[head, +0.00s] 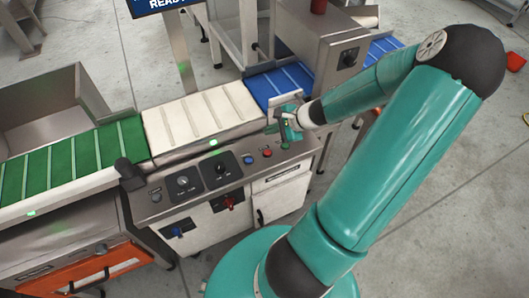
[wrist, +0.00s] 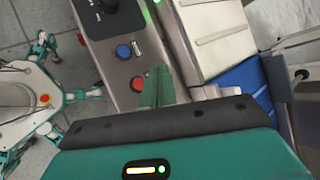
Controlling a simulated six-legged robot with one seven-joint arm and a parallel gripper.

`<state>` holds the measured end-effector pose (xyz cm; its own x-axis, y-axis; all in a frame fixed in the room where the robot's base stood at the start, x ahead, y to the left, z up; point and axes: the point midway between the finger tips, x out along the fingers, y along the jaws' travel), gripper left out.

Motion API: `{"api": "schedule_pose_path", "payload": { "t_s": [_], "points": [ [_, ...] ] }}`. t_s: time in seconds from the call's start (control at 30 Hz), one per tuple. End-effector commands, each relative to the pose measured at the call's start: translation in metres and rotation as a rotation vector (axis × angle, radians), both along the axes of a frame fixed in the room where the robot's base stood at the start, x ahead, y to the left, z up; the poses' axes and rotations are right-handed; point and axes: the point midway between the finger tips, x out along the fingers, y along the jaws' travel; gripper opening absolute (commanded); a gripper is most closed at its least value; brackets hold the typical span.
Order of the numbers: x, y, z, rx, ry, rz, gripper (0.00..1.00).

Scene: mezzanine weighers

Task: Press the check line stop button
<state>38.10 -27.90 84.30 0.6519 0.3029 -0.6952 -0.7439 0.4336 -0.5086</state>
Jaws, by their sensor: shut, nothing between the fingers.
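A red button (head: 267,153) sits on the steel control panel (head: 226,168) in the head view, between a blue button (head: 248,159) and a green button (head: 284,146). Its label is too small to read. In the wrist view the red button (wrist: 138,84) lies just left of my fingers, with the blue button (wrist: 123,51) above it. My gripper (head: 287,131) is shut and empty, over the right end of the panel. In the wrist view its fingers (wrist: 158,76) are together and hide the green button. I see no contact with the red button, but the height gap is unclear.
Two black rotary knobs (head: 221,170) sit left on the panel. Behind it run a green belt (head: 70,160), a white belt (head: 203,115) and a blue belt (head: 278,86). A steel cabinet (head: 330,50) stands behind my gripper.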

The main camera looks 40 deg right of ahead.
Motion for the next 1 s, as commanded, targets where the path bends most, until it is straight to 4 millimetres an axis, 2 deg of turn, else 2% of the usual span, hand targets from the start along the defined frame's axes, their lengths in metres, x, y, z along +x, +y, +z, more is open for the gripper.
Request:
{"api": "schedule_pose_path", "payload": {
  "t_s": [0.23, 0.37, 0.8, 1.0],
  "points": [
    [0.000, 0.000, -0.001, -0.001, 0.000, 0.004, 0.00],
    [0.001, 0.001, -0.008, 0.001, 0.000, 0.004, 0.00],
    [0.003, 0.004, -0.063, 0.003, 0.000, 0.003, 0.00],
    [0.003, 0.003, -0.082, 0.001, -0.001, 0.005, 0.00]
  ]
}}
